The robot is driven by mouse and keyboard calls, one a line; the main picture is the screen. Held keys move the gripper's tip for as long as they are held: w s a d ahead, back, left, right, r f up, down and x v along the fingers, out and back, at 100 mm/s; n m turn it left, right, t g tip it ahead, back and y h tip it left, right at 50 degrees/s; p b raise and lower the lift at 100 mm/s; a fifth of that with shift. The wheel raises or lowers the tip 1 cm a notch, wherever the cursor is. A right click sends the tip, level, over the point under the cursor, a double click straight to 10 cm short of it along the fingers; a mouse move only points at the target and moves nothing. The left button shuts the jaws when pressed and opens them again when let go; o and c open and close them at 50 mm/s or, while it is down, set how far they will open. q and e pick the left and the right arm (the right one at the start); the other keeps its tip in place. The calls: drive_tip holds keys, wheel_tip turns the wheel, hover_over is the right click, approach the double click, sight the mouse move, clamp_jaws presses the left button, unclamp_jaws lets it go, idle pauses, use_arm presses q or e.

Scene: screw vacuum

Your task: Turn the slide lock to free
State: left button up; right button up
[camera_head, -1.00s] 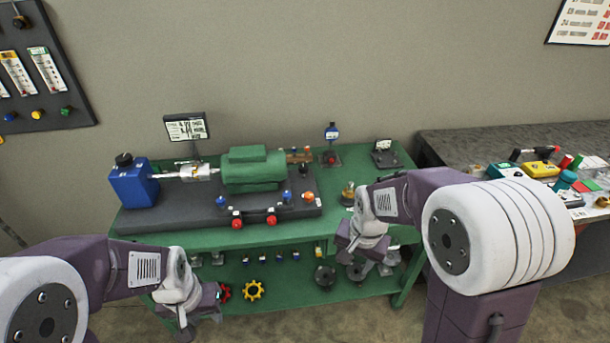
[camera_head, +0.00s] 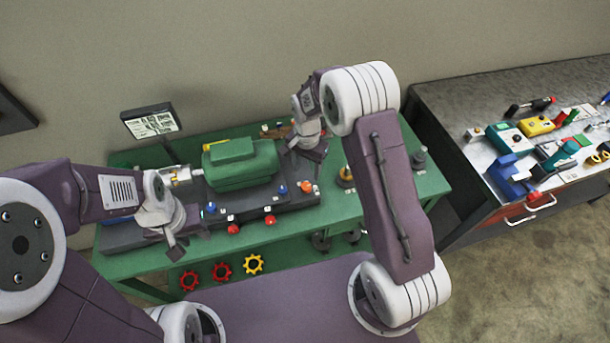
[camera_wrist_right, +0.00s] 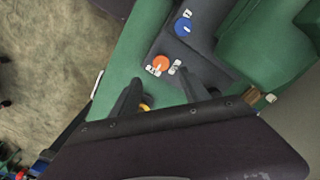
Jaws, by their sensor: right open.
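The green machine (camera_head: 240,162) stands on a dark base on the green bench. On the base's front right are a blue knob (camera_head: 282,190) and an orange knob (camera_head: 306,187). The right wrist view shows the same blue knob (camera_wrist_right: 184,27) and orange knob (camera_wrist_right: 161,63), each with a white mark. I cannot tell which part is the slide lock. My right gripper (camera_head: 313,155) is over the base's right end, open and empty; in the wrist view its fingers (camera_wrist_right: 160,80) point towards the orange knob, apart from it. My left gripper (camera_head: 178,245) is near the bench's front left; its jaws are unclear.
Two red knobs (camera_head: 270,219) sit along the base's front edge. Red and yellow handwheels (camera_head: 254,263) show below the bench top. A sign (camera_head: 150,122) stands behind the machine. A dark side table (camera_head: 470,90) with tools is at the right, with floor in front.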

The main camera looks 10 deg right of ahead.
sight(306, 185)
drive_tip(key=f, duration=0.2)
drive_tip(key=f+p, duration=0.1)
drive_tip(key=f, duration=0.5)
drive_tip(key=shift+w+p, duration=0.25)
drive_tip(key=shift+p, duration=0.05)
drive_tip(key=shift+s+f, duration=0.15)
drive_tip(key=shift+f, duration=0.5)
drive_tip(key=shift+c, duration=0.5)
use_arm(q)
drive_tip(key=shift+w+r, duration=0.2)
drive_tip(key=shift+r, duration=0.55)
use_arm(e)
clamp_jaws()
